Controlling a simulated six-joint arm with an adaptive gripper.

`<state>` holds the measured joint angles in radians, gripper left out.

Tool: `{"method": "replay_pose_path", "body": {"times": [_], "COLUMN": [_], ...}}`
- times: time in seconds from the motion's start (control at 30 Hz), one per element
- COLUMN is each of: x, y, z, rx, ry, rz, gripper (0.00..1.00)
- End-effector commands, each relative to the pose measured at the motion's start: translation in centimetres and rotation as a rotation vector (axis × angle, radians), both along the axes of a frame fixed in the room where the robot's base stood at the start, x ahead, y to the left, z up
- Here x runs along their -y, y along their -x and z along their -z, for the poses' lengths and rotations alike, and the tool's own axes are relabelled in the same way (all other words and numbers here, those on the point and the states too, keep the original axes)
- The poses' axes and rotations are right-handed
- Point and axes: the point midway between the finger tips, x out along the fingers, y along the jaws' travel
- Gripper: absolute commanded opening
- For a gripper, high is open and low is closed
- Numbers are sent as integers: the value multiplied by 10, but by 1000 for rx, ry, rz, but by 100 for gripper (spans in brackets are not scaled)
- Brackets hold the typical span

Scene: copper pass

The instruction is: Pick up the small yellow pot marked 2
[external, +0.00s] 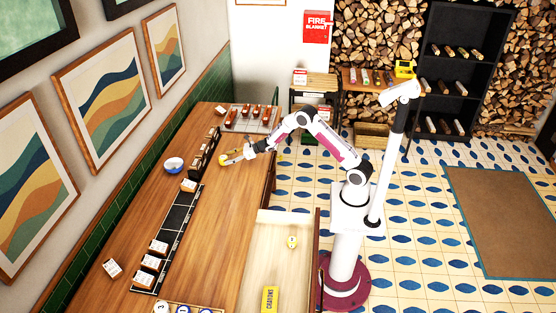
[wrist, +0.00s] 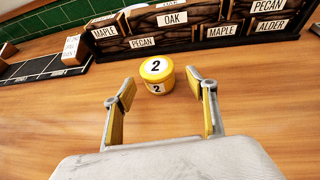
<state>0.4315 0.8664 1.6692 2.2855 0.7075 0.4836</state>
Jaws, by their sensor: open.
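The small yellow pot marked 2 (wrist: 157,77) stands upright on the wooden counter in the wrist view, with a white label bearing a 2 on its lid and another on its side. My gripper (wrist: 161,92) is open, with its yellow-padded fingers apart. The pot is just beyond and between the fingertips, and I see no contact.
A dark rack of wood boxes (wrist: 175,35), labelled oak, pecan, maple and alder, stands right behind the pot. A black divided tray (external: 176,222) runs along the counter (external: 215,230). A blue-and-white bowl (external: 174,164) is near the wall.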

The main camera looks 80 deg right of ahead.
Motion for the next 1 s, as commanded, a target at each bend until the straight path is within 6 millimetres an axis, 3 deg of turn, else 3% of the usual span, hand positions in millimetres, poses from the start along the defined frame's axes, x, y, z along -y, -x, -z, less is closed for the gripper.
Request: {"method": "replay_pose_path", "body": {"times": [0.43,1.0], "x": [-7,-7], "y": [-34,-38], "z": [15,16], "rx": [-1,-1], "ry": [0,-1], "rz": [0,0], "gripper": [57,57]}}
